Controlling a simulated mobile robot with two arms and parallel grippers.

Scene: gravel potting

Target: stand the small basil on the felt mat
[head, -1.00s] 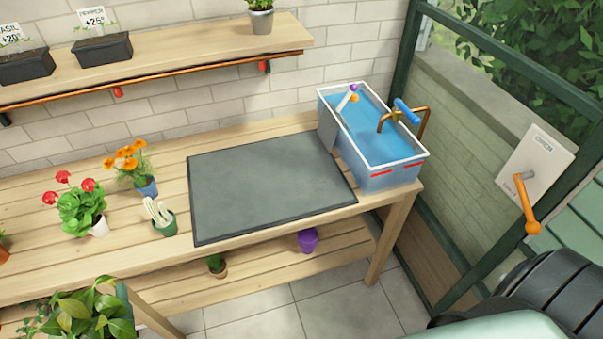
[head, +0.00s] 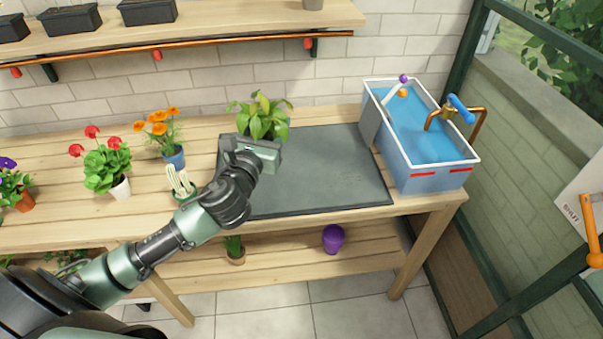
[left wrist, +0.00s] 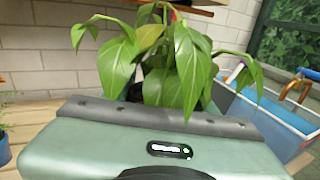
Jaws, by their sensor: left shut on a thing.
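A leafy green plant (head: 262,118) with broad pointed leaves, likely the small basil, is at the left back part of the dark grey felt mat (head: 330,170). My left gripper (head: 262,150) is shut on it, in front of it in the head view. The plant's pot is hidden behind the gripper, so I cannot tell whether it touches the mat. In the left wrist view its leaves (left wrist: 180,65) hang over the far side of the gripper body. My right gripper is not in view.
A blue water tub (head: 425,150) stands right of the mat. A small cactus (head: 182,187), an orange-flowered plant (head: 165,135) and a red-flowered plant (head: 105,165) stand to its left. A purple pot (head: 333,238) is on the lower shelf. The mat's right part is bare.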

